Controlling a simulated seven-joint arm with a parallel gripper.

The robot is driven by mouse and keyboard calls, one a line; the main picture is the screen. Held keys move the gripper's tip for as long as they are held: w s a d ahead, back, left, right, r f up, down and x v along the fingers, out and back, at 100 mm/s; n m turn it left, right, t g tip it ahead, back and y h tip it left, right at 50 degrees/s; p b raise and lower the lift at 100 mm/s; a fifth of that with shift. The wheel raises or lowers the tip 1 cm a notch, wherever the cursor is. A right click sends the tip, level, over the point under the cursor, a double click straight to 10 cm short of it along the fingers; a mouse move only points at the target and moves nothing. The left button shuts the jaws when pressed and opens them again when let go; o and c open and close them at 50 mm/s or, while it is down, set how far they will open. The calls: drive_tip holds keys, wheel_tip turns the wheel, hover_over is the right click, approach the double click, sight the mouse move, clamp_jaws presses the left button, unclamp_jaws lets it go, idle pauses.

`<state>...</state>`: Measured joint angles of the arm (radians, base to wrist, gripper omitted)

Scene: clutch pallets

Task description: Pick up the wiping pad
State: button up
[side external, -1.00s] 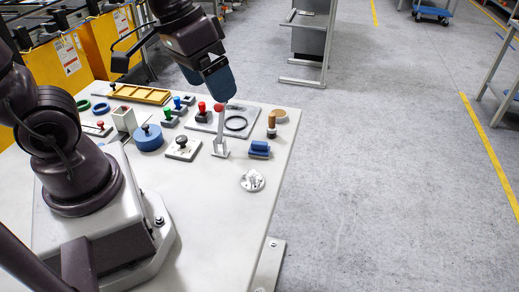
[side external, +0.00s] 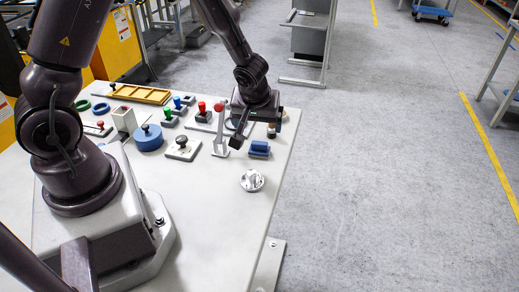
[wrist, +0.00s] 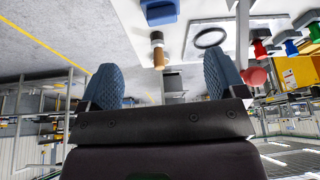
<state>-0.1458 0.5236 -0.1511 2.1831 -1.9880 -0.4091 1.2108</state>
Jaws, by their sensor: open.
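A small blue block with a raised grip, which looks like the wiping pad (side external: 259,149), lies near the table's right edge. It also shows at the top edge of the wrist view (wrist: 160,12), partly cut off. My gripper (side external: 254,125) is low over the table, just behind the pad in the side view. In the wrist view my gripper's blue ridged fingers (wrist: 163,75) are wide apart, with nothing held between them. The pad lies beyond the fingertips, apart from them.
A lever with a red ball (side external: 219,107) stands close left of my gripper. A wooden-handled tool (wrist: 158,50) is near the fingers, and a black ring (wrist: 211,38) lies on a grey plate. Several stamps and knobs stand farther left. The table's front right is mostly clear.

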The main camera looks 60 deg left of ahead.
sight(259, 144)
drive_tip(key=x, duration=0.7)
drive_tip(key=shift+s+x, duration=0.15)
drive_tip(key=shift+x, duration=0.65)
drive_tip(key=shift+s+x, duration=0.1)
drive_tip(key=shift+x, duration=1.7)
drive_tip(key=c, duration=1)
